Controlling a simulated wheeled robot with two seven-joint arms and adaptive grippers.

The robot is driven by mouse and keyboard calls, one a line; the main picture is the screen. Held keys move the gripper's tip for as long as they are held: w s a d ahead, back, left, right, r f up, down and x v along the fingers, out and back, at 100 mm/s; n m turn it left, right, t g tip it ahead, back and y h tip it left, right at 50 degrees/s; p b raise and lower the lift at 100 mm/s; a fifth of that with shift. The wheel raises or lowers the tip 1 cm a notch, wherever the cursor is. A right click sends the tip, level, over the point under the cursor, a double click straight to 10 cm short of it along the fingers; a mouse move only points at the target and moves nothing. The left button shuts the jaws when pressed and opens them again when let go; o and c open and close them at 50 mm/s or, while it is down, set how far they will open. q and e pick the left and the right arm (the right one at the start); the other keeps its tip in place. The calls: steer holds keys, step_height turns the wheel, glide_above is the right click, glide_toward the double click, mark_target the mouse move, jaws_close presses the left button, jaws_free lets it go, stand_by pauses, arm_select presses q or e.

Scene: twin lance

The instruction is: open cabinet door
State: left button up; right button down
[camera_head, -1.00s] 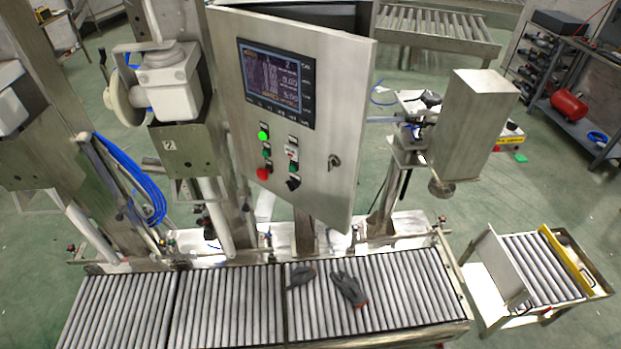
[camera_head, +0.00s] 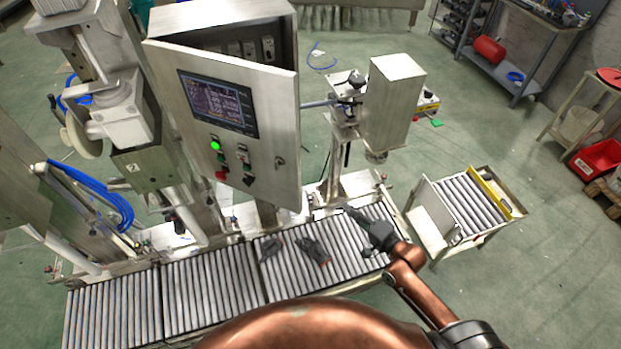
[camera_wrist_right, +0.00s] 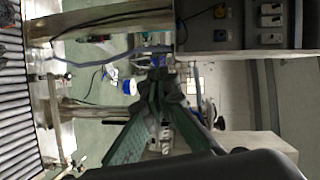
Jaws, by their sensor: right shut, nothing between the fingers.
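The grey metal control cabinet (camera_head: 225,17) stands on a post behind the roller conveyor. Its door (camera_head: 265,120), carrying a screen, buttons and a lock (camera_head: 279,162), is ajar, with a gap at the top and right through which inner parts show. In the right wrist view the cabinet's inside (camera_wrist_right: 225,40) is at the top right, with several switches. My right gripper (camera_head: 352,213) is shut and empty, to the lower right of the door and apart from it, above the conveyor. Its fingers (camera_wrist_right: 160,80) point forward in the wrist view. My left gripper is not in view.
Dark gloves (camera_head: 315,250) lie on the roller conveyor (camera_head: 210,285) below the door. A boxy metal unit on a stand (camera_head: 395,100) rises right of the cabinet. A small roller cart (camera_head: 465,205) stands farther right. Open floor lies beyond.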

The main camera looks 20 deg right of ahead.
steer(key=s+a+r+y+p, duration=0.15)
steer(key=a+r, duration=0.35)
steer(key=r, duration=0.7)
arm_select(q)
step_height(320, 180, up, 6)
steer(key=p, duration=0.3)
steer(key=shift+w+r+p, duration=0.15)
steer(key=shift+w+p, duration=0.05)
steer(key=shift+p, duration=0.2)
arm_select(e)
steer(key=w+a+y, duration=0.1)
steer(key=w+a, duration=0.4)
steer(key=a, duration=0.2)
steer(key=shift+w+a+f+m+t, duration=0.15)
steer(key=shift+w+a+m+t, duration=0.1)
steer(key=shift+m+t, duration=0.05)
